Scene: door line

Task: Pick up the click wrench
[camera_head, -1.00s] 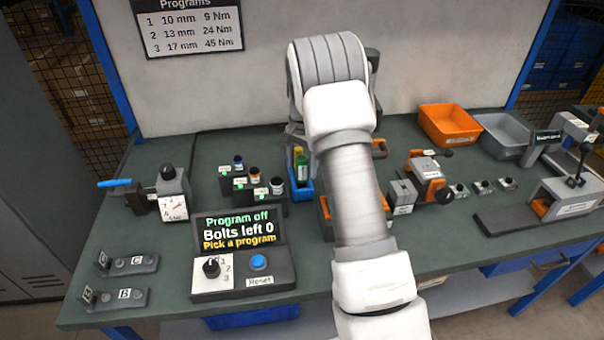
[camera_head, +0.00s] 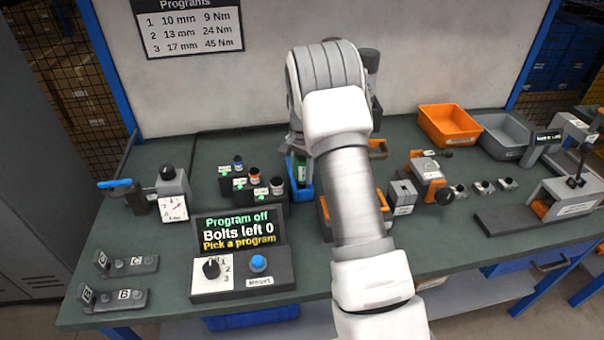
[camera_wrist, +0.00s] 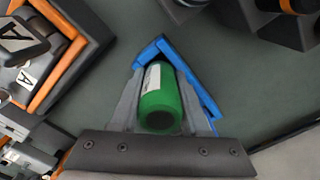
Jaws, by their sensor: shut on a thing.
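In the wrist view my gripper (camera_wrist: 160,95) has its two grey fingers on either side of a green cylinder (camera_wrist: 162,100) with a white label and a dark round end. The cylinder is at an angled blue holder (camera_wrist: 204,92). In the head view the green cylinder (camera_head: 301,174) shows as a small strip in the narrow blue holder (camera_head: 305,190), left of my forearm. My arm hides most of the gripper there. I cannot tell whether this cylinder is the click wrench's handle. No other thing is clearly readable as the click wrench.
Small dark bottle stands (camera_head: 262,190) are left of the blue holder. A control box with a screen (camera_head: 240,232) is in front. An orange fixture (camera_head: 326,215) stands partly behind my forearm. An orange bin (camera_head: 449,125) and a grey bin (camera_head: 505,135) are at the back right.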

